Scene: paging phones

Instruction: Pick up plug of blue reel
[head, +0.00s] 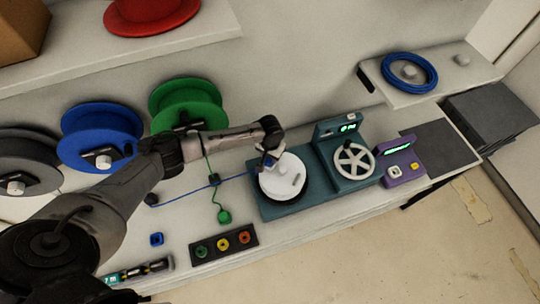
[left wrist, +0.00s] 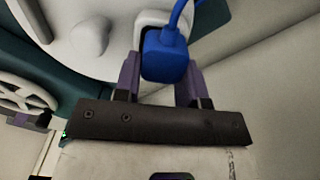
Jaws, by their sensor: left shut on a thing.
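The blue reel (head: 100,135) stands among the reels at the left of the bench. Its blue cable (head: 180,197) runs right to my left gripper (head: 266,162). In the left wrist view, the blue plug (left wrist: 166,56) sits between the purple fingers of my left gripper (left wrist: 160,82), which is shut on it. The cable leaves the plug's upper end. The gripper is over the white disc (head: 290,178) of the teal machine. A white block shows right behind the plug; whether they touch is unclear. My right gripper is in neither view.
A green reel (head: 187,105) and a grey reel (head: 28,165) flank the blue one. A green plug (head: 224,216) lies on the bench near a dark panel of coloured sockets (head: 223,246). A handwheel (head: 354,161) and purple box (head: 402,160) stand right of the disc.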

